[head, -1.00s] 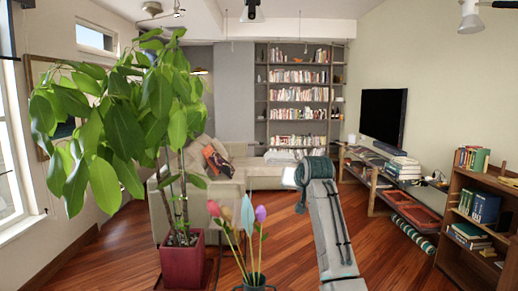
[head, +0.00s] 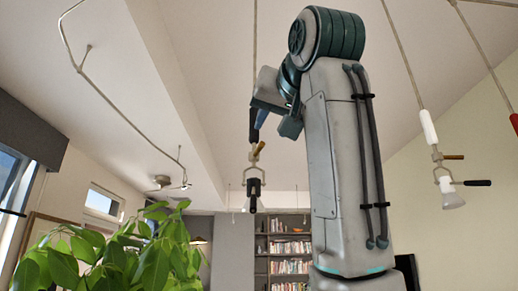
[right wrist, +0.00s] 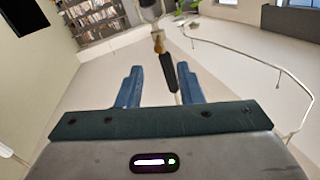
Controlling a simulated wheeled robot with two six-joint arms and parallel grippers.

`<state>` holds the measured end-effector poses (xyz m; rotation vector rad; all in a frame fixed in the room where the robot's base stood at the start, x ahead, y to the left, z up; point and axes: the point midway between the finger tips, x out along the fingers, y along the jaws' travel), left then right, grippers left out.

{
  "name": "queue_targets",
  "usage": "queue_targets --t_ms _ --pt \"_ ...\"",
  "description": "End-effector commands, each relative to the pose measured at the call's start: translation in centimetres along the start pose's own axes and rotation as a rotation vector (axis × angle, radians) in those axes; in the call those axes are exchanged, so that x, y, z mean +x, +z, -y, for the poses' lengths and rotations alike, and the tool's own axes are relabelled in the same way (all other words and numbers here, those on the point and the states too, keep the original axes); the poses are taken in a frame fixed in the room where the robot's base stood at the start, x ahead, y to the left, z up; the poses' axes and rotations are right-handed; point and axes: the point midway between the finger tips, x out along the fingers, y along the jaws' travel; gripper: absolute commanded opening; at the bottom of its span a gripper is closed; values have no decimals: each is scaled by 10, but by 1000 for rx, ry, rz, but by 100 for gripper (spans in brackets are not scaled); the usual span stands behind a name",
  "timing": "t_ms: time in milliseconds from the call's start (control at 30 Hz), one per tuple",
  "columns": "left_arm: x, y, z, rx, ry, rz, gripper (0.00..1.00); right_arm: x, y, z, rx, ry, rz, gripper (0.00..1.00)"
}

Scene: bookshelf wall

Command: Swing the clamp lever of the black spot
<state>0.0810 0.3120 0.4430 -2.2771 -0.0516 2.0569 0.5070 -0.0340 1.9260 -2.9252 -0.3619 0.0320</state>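The black spot (head: 254,190) hangs from a thin rod near the middle of the head view. Its clamp has a small brass-coloured part (head: 258,150) above the lamp. My right gripper (head: 257,122) is raised beside the rod, just above the clamp, with blue fingers. In the right wrist view, my right gripper (right wrist: 159,88) is open with its fingers apart. My left gripper is not in view.
A white spot (head: 450,198) with a black-tipped lever hangs at the right. Part of a red one (head: 515,122) shows at the edge. A bent ceiling rail (head: 90,92) runs at the left. A leafy plant (head: 150,262) and a bookshelf (head: 290,245) stand below.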

Motion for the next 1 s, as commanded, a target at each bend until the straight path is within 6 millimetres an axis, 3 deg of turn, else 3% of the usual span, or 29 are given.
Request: queue_targets --t_ms 600,1000 --pt "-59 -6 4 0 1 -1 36 97 -3 1 0 0 3 33" --pt "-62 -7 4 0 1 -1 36 107 0 0 0 0 0 33"
